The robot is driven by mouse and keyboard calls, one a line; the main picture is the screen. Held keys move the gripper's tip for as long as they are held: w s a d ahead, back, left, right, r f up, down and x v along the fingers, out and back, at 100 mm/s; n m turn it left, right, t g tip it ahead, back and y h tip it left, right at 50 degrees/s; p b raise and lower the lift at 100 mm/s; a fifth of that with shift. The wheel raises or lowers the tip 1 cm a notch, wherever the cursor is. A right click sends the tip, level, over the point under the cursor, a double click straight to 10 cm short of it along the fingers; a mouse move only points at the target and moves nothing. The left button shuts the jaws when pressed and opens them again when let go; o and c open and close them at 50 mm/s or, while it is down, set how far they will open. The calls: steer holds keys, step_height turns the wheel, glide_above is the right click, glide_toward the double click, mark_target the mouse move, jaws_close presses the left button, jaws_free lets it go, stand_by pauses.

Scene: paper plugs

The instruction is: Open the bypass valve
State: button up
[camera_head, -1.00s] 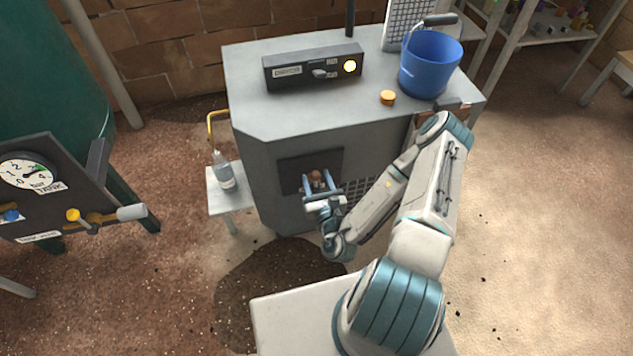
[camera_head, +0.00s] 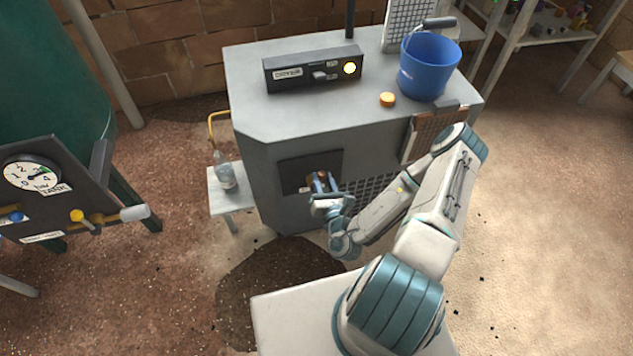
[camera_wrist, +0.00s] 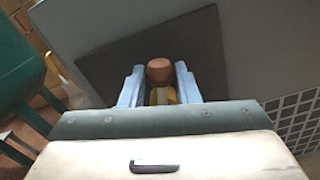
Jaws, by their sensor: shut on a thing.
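A dark plate (camera_head: 296,165) is set on the front of the grey cabinet (camera_head: 268,185). A round brown-orange knob (camera_wrist: 159,70) with a yellow part (camera_wrist: 160,96) below it stands at this plate; the brown end also shows in the head view (camera_head: 322,177). My gripper (camera_wrist: 159,82) has its two pale blue fingers on either side of this piece, shut on it. My gripper (camera_head: 321,183) hides the lower part of the piece in the head view. Whether this is the bypass valve I cannot read from a label.
A gauge panel (camera_head: 75,175) with a yellow and a blue handle stands at the left. A small white stand (camera_head: 232,200) holds a bottle (camera_head: 224,172).

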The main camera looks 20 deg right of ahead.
steer(key=m, duration=0.1)
steer(key=d+m, duration=0.1)
steer(key=m, duration=0.1)
steer(key=shift+d+f+p, duration=0.3)
steer(key=shift+f+p, duration=0.05)
steer(key=shift+p, duration=0.05)
